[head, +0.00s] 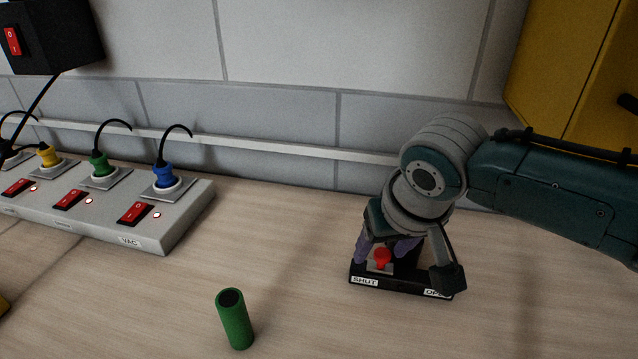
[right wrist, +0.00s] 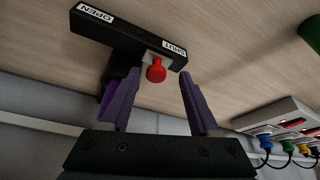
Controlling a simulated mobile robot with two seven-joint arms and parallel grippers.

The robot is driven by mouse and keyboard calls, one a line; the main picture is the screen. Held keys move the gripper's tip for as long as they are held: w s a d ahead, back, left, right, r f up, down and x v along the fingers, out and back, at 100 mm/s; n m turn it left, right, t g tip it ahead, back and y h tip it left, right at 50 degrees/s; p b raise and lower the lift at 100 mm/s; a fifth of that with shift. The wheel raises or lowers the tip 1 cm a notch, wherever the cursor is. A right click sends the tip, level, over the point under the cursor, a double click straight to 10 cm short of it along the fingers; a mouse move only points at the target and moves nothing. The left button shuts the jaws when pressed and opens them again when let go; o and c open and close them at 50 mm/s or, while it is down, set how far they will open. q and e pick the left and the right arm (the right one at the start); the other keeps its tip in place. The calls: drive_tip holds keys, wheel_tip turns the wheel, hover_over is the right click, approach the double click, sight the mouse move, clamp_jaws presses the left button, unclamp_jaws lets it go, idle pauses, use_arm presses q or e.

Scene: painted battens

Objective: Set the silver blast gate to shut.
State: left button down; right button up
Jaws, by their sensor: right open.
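The blast gate is a black base (head: 397,288) on the bench, with white labels SHUT at its left end and OPEN at its right end in the head view. Its small silver plate (head: 371,267) carries a red knob (head: 381,257), which sits at the SHUT end. The right wrist view also shows the red knob (right wrist: 155,72) beside the SHUT label (right wrist: 174,50). My right gripper (head: 386,254) is over the gate, with its purple fingers apart on either side of the knob. They appear clear of it. My left gripper is not in view.
A green cylinder (head: 234,319) stands on the bench at the front. A grey power strip (head: 175,226) with red switches and coloured plugs lies at the left. A yellow cabinet (head: 560,60) is at the upper right. The bench between strip and gate is clear.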

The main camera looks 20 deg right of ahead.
drive_tip(key=p+v, duration=0.2)
drive_tip(key=v, duration=0.8)
drive_tip(key=shift+p, duration=0.35)
drive_tip(key=shift+s+a+f, duration=0.1)
drive_tip(key=shift+s, duration=0.05)
